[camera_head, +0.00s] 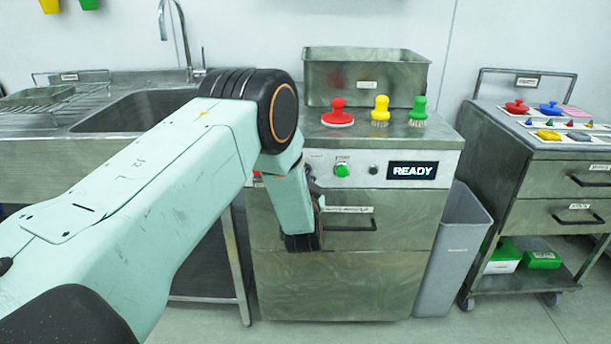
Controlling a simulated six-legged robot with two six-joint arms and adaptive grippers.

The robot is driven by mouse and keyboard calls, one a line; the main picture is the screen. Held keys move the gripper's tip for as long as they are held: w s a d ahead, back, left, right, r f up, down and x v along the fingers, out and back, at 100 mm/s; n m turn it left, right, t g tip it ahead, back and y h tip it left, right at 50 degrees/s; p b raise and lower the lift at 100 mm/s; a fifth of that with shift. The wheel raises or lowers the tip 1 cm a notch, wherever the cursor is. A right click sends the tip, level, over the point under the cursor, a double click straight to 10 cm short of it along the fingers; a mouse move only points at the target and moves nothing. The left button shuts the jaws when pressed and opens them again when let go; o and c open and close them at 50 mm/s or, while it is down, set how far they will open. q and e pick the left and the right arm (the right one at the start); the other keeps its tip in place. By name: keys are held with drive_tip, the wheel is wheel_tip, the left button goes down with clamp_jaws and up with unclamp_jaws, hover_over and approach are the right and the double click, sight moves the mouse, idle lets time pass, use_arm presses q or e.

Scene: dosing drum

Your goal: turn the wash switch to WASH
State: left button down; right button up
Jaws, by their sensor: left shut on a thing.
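My left arm comes in from the left and reaches down to the control panel (400,157) on the front of the steel machine. My left gripper (314,184) is at the left part of this panel, partly hidden behind my wrist. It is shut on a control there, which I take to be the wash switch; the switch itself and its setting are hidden. A green button (342,171) and a small dark knob (373,170) sit to the right of the gripper. The display (412,171) reads READY. My right gripper is not in view.
Red (338,115), yellow (380,108) and green (418,109) handled tools stand on the machine top, before a steel tub (366,78). Below the panel is a drawer handle (350,226). A grey bin (459,250) and a cart (550,150) stand right; a sink (130,108) left.

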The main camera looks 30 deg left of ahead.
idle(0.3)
use_arm(q)
drive_tip(key=c, duration=1.4)
unclamp_jaws()
drive_tip(key=shift+s, duration=0.1)
drive_tip(key=v, duration=1.1)
drive_tip(key=shift+s+d, duration=0.2)
drive_tip(key=shift+s, duration=0.15)
